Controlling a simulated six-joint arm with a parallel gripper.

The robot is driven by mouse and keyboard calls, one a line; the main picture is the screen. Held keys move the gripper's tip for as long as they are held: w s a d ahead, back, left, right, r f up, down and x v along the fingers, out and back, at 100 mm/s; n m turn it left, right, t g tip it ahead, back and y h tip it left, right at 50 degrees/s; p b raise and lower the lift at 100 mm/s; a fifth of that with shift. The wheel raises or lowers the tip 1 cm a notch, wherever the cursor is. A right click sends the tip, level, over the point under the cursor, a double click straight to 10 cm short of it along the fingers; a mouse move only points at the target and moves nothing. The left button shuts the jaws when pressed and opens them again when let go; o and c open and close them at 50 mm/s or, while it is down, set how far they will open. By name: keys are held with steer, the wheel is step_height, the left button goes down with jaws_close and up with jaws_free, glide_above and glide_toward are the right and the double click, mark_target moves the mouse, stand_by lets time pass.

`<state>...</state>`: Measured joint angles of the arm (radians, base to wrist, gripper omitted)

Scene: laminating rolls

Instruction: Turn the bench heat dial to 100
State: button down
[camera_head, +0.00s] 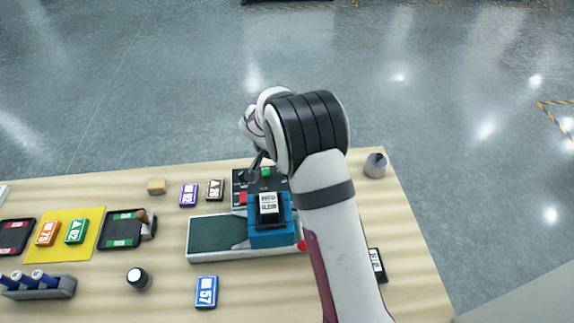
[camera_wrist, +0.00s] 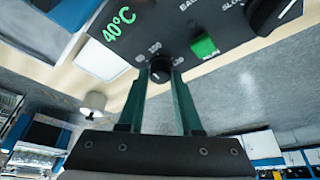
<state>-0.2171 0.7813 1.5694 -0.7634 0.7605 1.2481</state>
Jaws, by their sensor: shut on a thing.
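The black heat dial (camera_wrist: 160,70) sits on the dark control panel (camera_wrist: 215,28) in the wrist view, ringed by small white numbers, one of which looks like 100. Its pointer direction is too small to read. A green readout (camera_wrist: 119,24) on the panel shows 40°C. My gripper (camera_wrist: 160,78) has its two green fingers on either side of the dial, shut on it. In the head view the panel (camera_head: 241,186) lies at the back of the laminating machine, and my gripper (camera_head: 256,163) reaches down to it. The dial is hidden there behind my wrist.
A green button (camera_wrist: 204,46) and a larger black knob (camera_wrist: 272,14) are beside the dial. The blue laminating unit (camera_head: 270,234) stands in front of the panel. Labelled cards, a yellow mat (camera_head: 62,249) and dark trays lie left. A grey cup (camera_head: 376,166) stands back right.

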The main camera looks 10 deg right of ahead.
steer(key=m+g, duration=0.1)
steer(key=m, duration=0.1)
steer(key=m+g, duration=0.1)
steer(key=m, duration=0.2)
steer(key=shift+w+a+f+h, duration=0.1)
steer(key=shift+a+h, duration=0.05)
steer(key=shift+h, duration=0.25)
steer(key=shift+m, duration=0.4)
steer(key=c, duration=0.6)
jaws_free()
steer(key=v, duration=1.6)
steer(key=shift+f, duration=0.1)
